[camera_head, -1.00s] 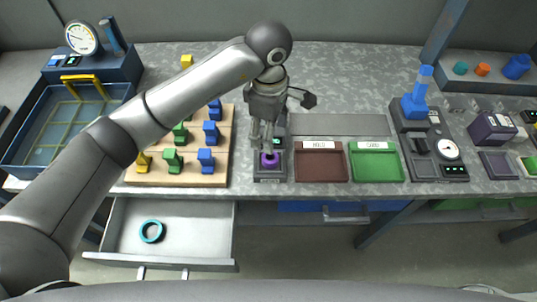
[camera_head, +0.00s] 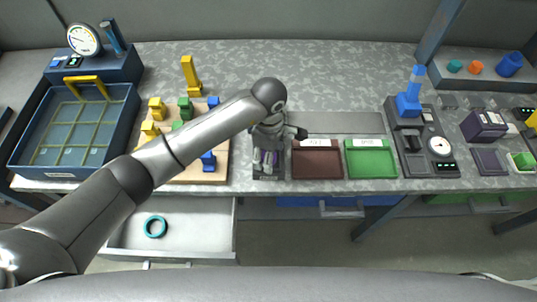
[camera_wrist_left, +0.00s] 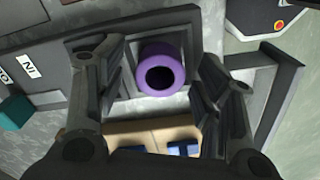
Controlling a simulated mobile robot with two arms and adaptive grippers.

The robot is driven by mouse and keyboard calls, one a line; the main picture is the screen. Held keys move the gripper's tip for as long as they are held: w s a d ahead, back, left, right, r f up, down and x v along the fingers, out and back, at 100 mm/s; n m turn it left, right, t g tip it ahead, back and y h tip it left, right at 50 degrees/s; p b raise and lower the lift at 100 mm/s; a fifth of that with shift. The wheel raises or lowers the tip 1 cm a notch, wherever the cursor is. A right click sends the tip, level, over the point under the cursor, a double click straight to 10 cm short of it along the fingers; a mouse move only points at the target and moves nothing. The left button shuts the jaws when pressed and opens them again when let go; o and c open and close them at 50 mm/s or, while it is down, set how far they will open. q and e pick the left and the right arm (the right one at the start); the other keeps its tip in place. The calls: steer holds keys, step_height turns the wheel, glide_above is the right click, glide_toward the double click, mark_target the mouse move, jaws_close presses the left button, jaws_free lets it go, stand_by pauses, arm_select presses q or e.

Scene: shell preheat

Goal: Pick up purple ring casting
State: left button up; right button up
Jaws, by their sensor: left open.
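The purple ring casting (camera_wrist_left: 161,70) sits in a dark square fixture (camera_wrist_left: 208,22) and shows its round hole in the left wrist view. My left gripper (camera_wrist_left: 160,98) is open, with one finger on each side of the ring; whether the fingers touch it I cannot tell. In the head view the left gripper (camera_head: 268,163) points down over the dark fixture at the bench's front, and it mostly hides the ring there. My right gripper is not in view.
A red-brown tray (camera_head: 317,165) and a green tray (camera_head: 372,163) lie right of the gripper. A wooden board (camera_head: 218,172) with several coloured blocks is on the left. An open drawer (camera_head: 195,230) below holds a teal ring (camera_head: 155,227). A blue bin (camera_head: 72,132) stands far left.

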arm_select(q)
steer(key=c, duration=1.2)
steer(key=shift+r, duration=0.1)
